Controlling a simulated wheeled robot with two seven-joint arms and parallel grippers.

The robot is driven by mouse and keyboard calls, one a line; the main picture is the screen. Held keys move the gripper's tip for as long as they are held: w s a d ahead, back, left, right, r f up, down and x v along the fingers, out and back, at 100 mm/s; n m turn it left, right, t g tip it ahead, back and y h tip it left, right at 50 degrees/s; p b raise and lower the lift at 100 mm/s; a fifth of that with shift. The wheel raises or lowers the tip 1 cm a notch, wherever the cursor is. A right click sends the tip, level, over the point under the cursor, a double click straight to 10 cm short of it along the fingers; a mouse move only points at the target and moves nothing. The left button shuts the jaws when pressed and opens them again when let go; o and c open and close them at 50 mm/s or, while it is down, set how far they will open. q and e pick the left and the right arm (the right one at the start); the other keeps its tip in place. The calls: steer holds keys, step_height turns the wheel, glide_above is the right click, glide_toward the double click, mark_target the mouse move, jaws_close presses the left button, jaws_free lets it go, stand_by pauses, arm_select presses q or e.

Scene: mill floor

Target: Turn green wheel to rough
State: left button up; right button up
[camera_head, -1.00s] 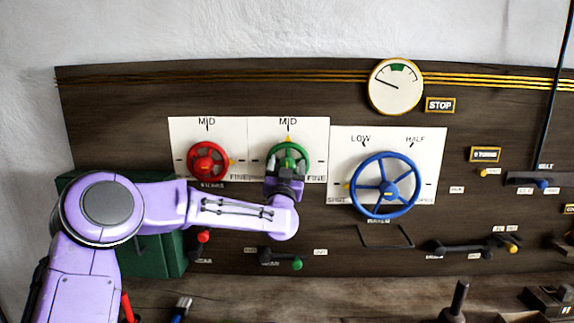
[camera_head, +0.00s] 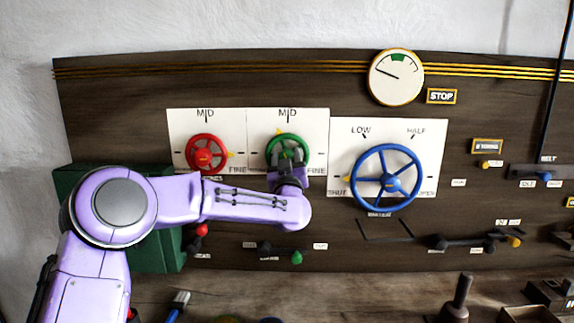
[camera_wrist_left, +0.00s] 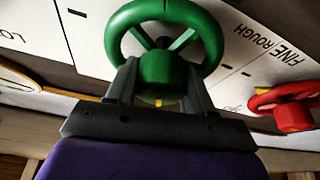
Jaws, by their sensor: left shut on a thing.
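The green wheel (camera_head: 274,145) is on a white plate marked MID at the top and FINE at lower right, in the middle of the board. My left gripper (camera_head: 289,158) is at its front, fingers on the lower part of the wheel in the head view. In the left wrist view the wheel (camera_wrist_left: 211,40) fills the top middle, and the fingers (camera_wrist_left: 160,85) stand on both sides of its hub. A small yellow bit shows between the fingers there. The word ROUGH (camera_wrist_left: 286,48) reads beside the wheel.
The red wheel (camera_head: 193,151) is close on the left, with a yellow pointer at its right. The large blue wheel (camera_head: 388,149) is close on the right. A round gauge (camera_head: 397,77) sits above. Small levers (camera_head: 297,257) stick out below my arm.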

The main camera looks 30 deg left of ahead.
arm_select(q)
steer(key=n+y, duration=0.1)
steer(key=n, duration=0.1)
steer(key=n+g+b, duration=0.1)
steer(key=n, duration=0.1)
steer(key=shift+g+y, duration=0.3)
steer(key=shift+y, duration=0.1)
steer(key=n+g+y, duration=0.1)
steer(key=n+g, duration=0.1)
steer(key=n, duration=0.3)
steer(key=shift+b, duration=0.3)
steer(key=n+g, duration=0.2)
steer(key=n, duration=0.2)
steer(key=shift+n, duration=0.3)
steer(key=shift+n+g, duration=0.8)
steer(key=shift+n, duration=1.2)
steer(key=o, duration=1)
